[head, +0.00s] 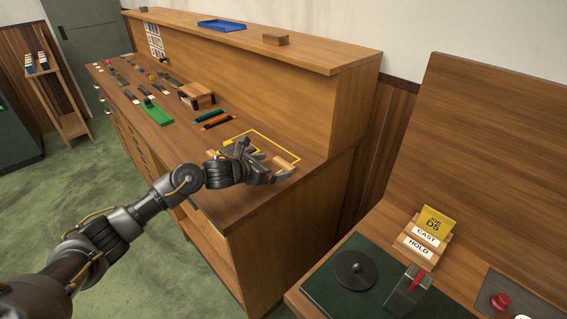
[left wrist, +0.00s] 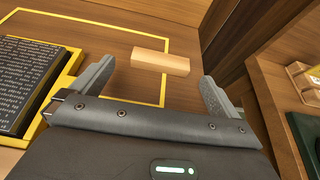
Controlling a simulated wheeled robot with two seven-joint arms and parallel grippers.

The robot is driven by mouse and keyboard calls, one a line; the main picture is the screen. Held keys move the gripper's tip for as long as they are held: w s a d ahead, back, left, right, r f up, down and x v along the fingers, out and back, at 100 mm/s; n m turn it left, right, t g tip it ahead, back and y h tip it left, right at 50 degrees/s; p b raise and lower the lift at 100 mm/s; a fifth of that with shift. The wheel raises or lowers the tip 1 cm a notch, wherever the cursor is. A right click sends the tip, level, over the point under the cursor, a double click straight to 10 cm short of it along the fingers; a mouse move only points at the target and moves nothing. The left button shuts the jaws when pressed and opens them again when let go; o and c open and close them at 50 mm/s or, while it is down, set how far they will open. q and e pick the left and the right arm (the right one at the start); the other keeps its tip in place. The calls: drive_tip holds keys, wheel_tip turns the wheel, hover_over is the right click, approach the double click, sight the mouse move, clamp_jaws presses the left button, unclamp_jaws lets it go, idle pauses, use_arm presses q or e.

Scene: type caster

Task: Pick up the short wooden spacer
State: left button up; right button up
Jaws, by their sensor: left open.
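The short wooden spacer (left wrist: 160,61) is a small pale block lying on the wooden bench top in the left wrist view. It lies across a yellow outline, just beyond and between my fingertips. In the head view the spacer (head: 284,161) shows at my left gripper's far side, partly hidden by it. My left gripper (head: 275,169) is open and empty, low over the bench's near end. In the left wrist view its two fingers (left wrist: 158,76) stand wide apart, one on each side of the spacer's near side. My right gripper is not in view.
A dark block of raised type (left wrist: 28,85) sits in a yellow frame left of my gripper. Black and orange strips (head: 214,120), a green tray (head: 157,113) and a wooden box (head: 197,95) lie farther along the bench. A raised shelf (head: 330,60) backs it.

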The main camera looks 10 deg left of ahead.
sight(281, 164)
use_arm(q)
drive_tip(key=shift+x, duration=1.5)
drive_tip(key=shift+d+r, duration=0.1)
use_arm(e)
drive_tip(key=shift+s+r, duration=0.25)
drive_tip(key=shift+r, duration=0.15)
use_arm(q)
drive_tip(key=c, duration=1)
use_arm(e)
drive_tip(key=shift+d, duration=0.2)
use_arm(q)
drive_tip(key=shift+r, duration=0.15)
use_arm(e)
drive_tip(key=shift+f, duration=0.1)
